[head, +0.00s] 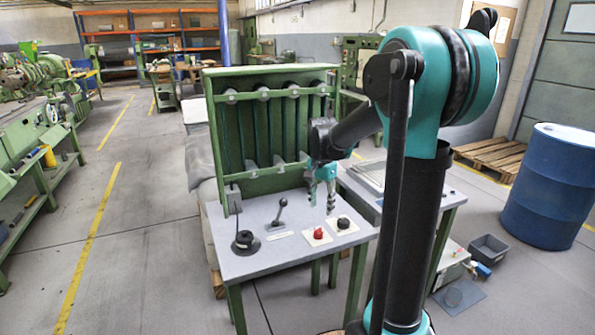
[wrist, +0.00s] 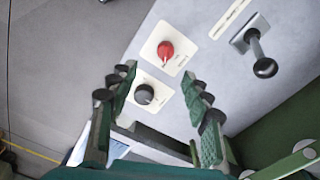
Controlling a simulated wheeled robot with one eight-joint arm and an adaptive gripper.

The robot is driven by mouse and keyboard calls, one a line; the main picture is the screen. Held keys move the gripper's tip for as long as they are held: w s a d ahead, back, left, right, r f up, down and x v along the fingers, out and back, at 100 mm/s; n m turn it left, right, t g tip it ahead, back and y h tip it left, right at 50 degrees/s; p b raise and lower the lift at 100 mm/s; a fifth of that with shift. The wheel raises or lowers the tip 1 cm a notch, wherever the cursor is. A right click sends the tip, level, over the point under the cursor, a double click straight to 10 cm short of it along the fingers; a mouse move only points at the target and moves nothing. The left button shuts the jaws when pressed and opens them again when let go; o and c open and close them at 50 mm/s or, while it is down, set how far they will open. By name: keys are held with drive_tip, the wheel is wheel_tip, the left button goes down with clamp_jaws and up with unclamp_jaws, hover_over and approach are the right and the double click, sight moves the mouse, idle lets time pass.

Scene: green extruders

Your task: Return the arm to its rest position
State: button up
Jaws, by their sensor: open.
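My gripper (head: 321,190) hangs above the right part of a grey control table, its fingers pointing down. In the wrist view my gripper (wrist: 158,95) is open, with nothing between its fingertips but the view of the table below. A red knob (head: 318,233) and a black knob (head: 343,223) sit on white plates on the table top, just below and beside the fingers. The wrist view also shows the red knob (wrist: 165,50) and the black knob (wrist: 144,94). My arm is raised at the right and bends down towards the table.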

drive_tip(key=s+d+f+n+t, duration=0.2)
drive_tip(key=s+f+n, duration=0.3)
drive_tip(key=s, duration=0.5)
drive_tip(key=s+d+f+n+t, duration=0.1)
drive_tip(key=s+f+n, duration=0.4)
drive_tip(key=s, duration=0.6)
drive_tip(key=shift+s+d+f+t, duration=0.15)
drive_tip(key=shift+s+d+t, duration=0.1)
drive_tip(key=shift+d+t, duration=0.25)
drive_tip(key=shift+a, duration=0.1)
